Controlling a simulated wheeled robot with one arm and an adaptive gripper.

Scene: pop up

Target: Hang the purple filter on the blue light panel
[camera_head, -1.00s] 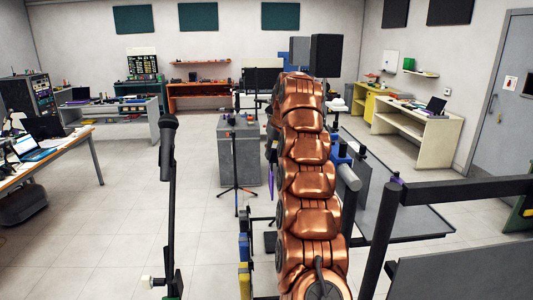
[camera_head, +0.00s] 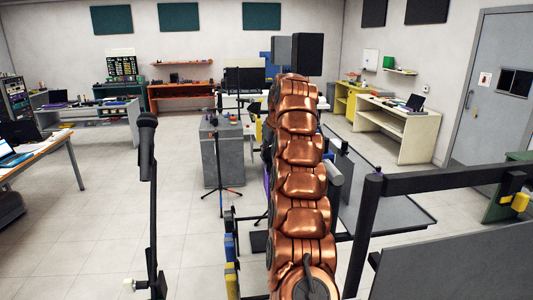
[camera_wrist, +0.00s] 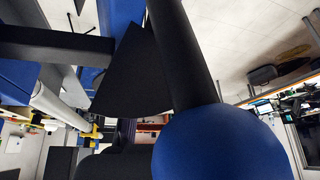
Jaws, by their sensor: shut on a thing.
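A thin purple strip (camera_head: 267,183), which looks like the edge of the purple filter, shows just left of my copper arm in the head view. Purple also shows low in the wrist view (camera_wrist: 125,130), just above the dark shapes of my gripper (camera_wrist: 115,162). My gripper is shut on it; the fingertips are hard to make out, and my arm hides them in the head view. A blue panel (camera_head: 265,57) shows at the back beside dark boxes; I cannot tell whether it is the light panel.
A large blue ball (camera_wrist: 222,145) and a dark post (camera_wrist: 182,55) are close in the wrist view. A microphone stand (camera_head: 150,190) is on the left. A black frame (camera_head: 430,186) stands close on the right. The floor on the left is fairly clear.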

